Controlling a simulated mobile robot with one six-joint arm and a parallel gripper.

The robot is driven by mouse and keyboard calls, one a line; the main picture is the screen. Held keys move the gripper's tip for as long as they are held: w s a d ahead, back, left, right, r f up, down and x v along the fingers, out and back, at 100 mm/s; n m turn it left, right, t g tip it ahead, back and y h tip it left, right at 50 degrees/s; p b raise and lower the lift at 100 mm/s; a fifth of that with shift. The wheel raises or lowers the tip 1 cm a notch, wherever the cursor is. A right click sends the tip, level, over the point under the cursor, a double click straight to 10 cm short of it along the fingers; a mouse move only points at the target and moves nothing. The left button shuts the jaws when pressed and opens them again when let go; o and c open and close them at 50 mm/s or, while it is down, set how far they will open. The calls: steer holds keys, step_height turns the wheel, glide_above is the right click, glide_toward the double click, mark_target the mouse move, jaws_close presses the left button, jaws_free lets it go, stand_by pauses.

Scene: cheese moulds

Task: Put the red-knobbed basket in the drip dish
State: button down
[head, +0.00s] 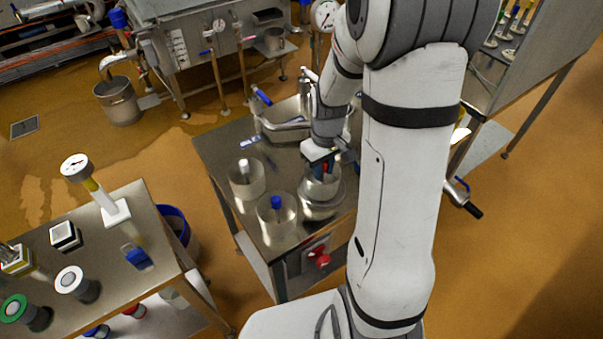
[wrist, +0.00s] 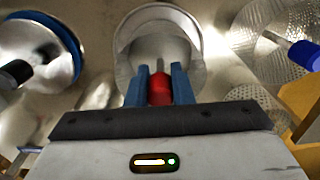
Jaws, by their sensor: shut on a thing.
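My gripper (wrist: 160,88) is shut on the red knob (wrist: 160,90) of a basket, with a blue finger on each side of the knob. In the head view my gripper (head: 321,163) is at the right part of the steel table, partly hidden by my arm. The basket (head: 321,184) hangs or stands directly below it, upright as far as I can see. The shiny round drip dish (head: 321,208) is beneath the basket, and its pale rim (wrist: 197,25) shows around the basket in the wrist view. I cannot tell whether the basket touches the dish's bottom.
A blue-knobbed basket (head: 276,224) and a pale-knobbed one (head: 246,184) stand left of the dish on the steel table (head: 218,150). A large steel vessel (head: 285,118) is behind. A second table (head: 150,215) with several small items stands at lower left.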

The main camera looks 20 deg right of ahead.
steer(key=shift+f, duration=0.25)
steer(key=shift+f, duration=0.2)
steer(key=c, duration=1.3)
jaws_free()
steer(key=shift+r, duration=0.1)
